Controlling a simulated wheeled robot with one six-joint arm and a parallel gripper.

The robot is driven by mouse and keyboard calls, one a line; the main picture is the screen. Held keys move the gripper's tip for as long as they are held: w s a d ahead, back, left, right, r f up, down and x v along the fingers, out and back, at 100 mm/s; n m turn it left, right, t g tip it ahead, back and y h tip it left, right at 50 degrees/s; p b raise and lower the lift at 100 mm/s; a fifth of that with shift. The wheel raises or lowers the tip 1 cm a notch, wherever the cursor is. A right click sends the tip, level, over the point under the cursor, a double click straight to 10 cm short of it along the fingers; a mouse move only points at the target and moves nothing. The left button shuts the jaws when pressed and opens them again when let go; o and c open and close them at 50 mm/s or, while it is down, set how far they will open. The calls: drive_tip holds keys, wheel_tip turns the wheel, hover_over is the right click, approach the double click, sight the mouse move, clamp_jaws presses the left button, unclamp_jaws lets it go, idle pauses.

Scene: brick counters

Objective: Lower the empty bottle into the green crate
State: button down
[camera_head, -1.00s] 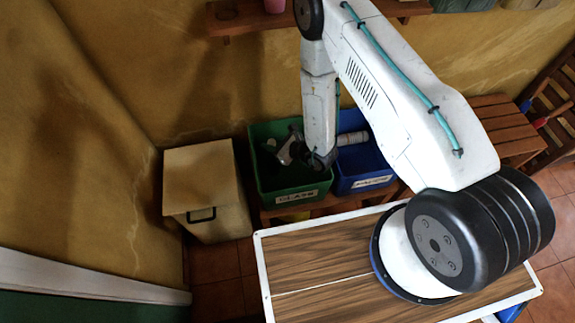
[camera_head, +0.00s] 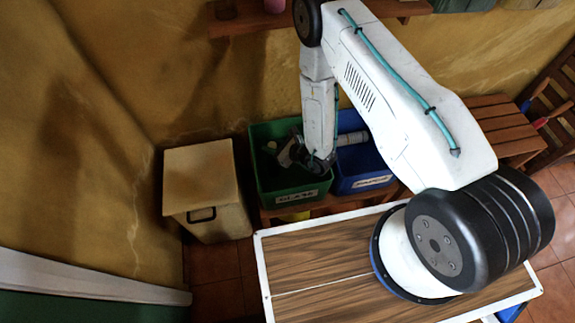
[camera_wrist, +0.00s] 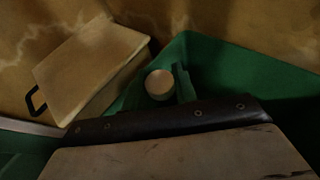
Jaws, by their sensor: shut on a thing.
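The green crate (camera_head: 291,196), with a white label on its front, stands on a low wooden bench. My gripper (camera_head: 278,149) is over the crate's opening, shut on the bottle. A small pale part of the bottle (camera_head: 269,147) shows at the gripper's left; the rest is hidden or too dark to tell. In the wrist view, the bottle's round pale end (camera_wrist: 160,84) shows against the dark inside of the green crate (camera_wrist: 215,52). I cannot tell whether the bottle touches the crate.
A blue crate (camera_head: 366,183) holding a whitish cylinder (camera_head: 352,138) stands right beside the green one. A cream lidded bin (camera_head: 203,180) is to the left. A wall shelf (camera_head: 250,20) is above; a wood-topped surface (camera_head: 318,263) is in front.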

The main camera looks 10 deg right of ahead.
drive_tip(key=shift+f, duration=2.35)
idle(1.0)
drive_tip(key=c, duration=1)
unclamp_jaws()
drive_tip(key=shift+c, duration=0.2)
drive_tip(key=v, duration=0.7)
drive_tip(key=shift+s+d, duration=0.2)
drive_tip(key=shift+s, duration=0.05)
drive_tip(key=shift+r, duration=0.15)
